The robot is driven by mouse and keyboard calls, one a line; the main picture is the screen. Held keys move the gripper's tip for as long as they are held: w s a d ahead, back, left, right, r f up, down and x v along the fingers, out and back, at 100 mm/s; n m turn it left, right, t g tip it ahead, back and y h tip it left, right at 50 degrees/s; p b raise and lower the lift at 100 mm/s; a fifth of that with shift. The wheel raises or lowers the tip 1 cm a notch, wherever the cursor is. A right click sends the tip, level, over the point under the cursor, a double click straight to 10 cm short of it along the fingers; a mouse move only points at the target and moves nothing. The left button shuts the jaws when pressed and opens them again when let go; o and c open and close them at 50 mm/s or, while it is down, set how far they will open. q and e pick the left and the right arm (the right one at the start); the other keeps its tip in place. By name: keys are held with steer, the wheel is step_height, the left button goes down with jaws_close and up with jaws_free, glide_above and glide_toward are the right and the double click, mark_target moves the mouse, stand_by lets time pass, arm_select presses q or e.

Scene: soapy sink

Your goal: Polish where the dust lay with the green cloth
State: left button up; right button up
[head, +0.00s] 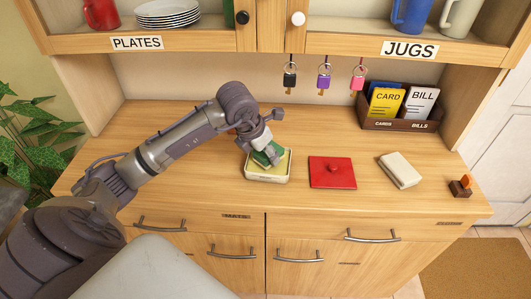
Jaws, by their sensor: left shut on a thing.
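My left gripper (267,149) reaches in from the left and is shut on the green cloth (262,158). It holds the cloth at a small cream dish (268,179) on the wooden counter. The cloth is over the inside of the dish; I cannot tell whether it touches the bottom. A pale yellow inside shows around the cloth. The gripper hides part of both. I make out no dust at this size. My right gripper is not in view.
A red square lid with a knob (333,178) lies right of the dish. Further right are a cream block (400,170) and a small brown holder (461,187) with an orange top. A card-and-bill box (402,124) stands at the back. Keys hang above. The front counter is clear.

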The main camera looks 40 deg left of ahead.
arm_select(q)
steer(key=shift+r+p, duration=1.6)
steer(key=shift+r, duration=1.4)
steer(key=shift+d+f, duration=0.1)
